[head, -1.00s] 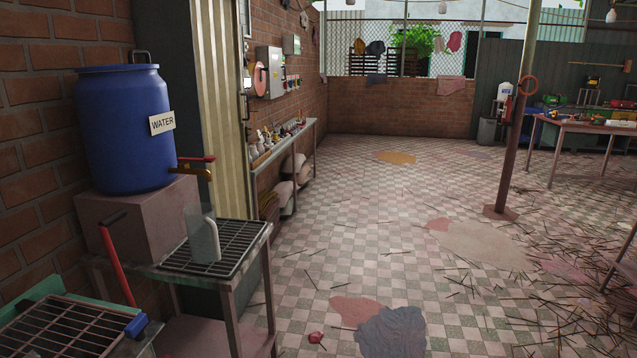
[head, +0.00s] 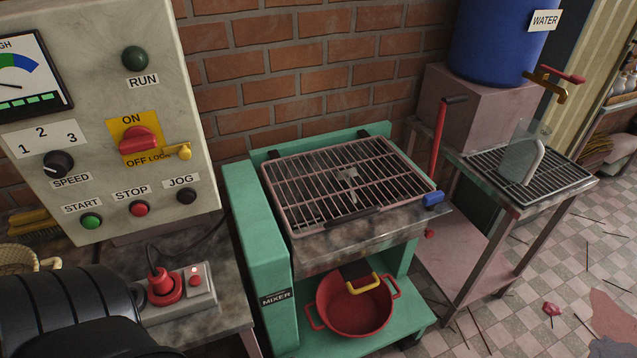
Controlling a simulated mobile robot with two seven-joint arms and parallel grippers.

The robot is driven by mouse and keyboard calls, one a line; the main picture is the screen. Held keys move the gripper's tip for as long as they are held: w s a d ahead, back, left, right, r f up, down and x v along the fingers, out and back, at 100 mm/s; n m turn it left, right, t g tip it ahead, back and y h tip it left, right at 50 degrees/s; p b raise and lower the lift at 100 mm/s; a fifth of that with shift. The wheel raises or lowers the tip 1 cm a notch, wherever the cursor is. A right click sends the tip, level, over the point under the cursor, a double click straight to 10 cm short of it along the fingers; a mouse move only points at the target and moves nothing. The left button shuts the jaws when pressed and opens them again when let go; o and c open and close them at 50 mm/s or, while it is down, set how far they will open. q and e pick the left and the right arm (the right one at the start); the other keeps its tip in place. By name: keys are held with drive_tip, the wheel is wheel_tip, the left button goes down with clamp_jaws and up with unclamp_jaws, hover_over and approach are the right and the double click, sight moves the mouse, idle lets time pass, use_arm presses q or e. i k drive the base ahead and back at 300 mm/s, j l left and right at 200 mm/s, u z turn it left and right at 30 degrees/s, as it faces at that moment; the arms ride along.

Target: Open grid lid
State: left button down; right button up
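The grid lid (head: 315,184) is a metal grille lying flat and closed over the top of the green mixer (head: 257,265), in the middle of the head view. A dark bar sits along its front edge, and the mixer's inside shows dimly through the bars. A blue-ended part (head: 433,198) is at the lid's right front corner. A dark, rounded part that looks like my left arm is at the lower left. Neither gripper is in view.
A control panel (head: 100,115) stands left of the mixer, with a plugged socket box (head: 197,287) below it. A red pot (head: 355,306) sits on the mixer's lower shelf. At right are a red lever (head: 438,142), a rack table (head: 566,180) and a blue water barrel (head: 495,45).

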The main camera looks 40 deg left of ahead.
sight(275, 157)
drive_tip(key=u, duration=0.85)
